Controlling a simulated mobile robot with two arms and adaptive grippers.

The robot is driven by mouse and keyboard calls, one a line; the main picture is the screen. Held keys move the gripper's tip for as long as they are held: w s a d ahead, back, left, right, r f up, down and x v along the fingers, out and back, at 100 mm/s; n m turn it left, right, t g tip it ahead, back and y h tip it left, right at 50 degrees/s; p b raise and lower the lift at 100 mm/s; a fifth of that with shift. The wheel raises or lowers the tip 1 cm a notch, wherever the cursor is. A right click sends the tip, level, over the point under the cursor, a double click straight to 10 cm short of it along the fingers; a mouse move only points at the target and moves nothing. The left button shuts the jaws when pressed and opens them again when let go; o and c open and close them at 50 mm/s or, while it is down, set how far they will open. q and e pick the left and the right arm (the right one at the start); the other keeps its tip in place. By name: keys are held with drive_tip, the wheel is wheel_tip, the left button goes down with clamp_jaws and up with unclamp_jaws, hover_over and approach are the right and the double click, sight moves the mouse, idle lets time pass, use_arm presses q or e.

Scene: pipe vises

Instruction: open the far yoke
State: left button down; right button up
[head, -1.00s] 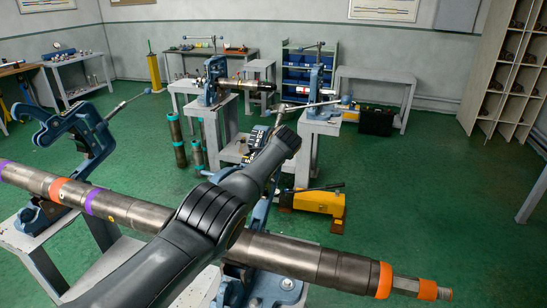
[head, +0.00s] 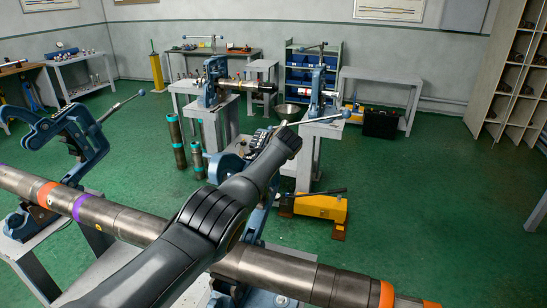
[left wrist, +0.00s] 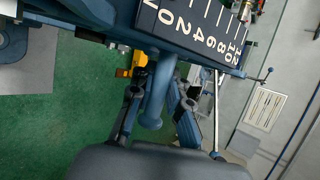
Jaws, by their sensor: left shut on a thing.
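In the left wrist view my left gripper (left wrist: 157,98) is shut on a blue bar (left wrist: 154,121) with a rounded end, which runs between the two fingers. The bar meets a blue part of the vise bearing a black scale plate (left wrist: 195,22) with white numbers. In the head view my left arm crosses the picture and hides most of this middle vise; part of its blue yoke (head: 226,167) shows beside the arm. Another blue yoke (head: 62,130) stands swung up at the left. A long steel pipe (head: 130,222) lies through the vises. My right gripper is out of view.
A yellow hydraulic pump (head: 322,206) stands on the green floor to the right. Two more vises on grey stands (head: 322,130) are at the back, with upright pipes (head: 177,141) nearby. Open floor lies right of the pump.

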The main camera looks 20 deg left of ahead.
use_arm(q)
drive_tip(key=shift+r, duration=0.1)
drive_tip(key=c, duration=1.3)
unclamp_jaws()
drive_tip(key=v, duration=1.2)
drive_tip(key=shift+d, duration=0.1)
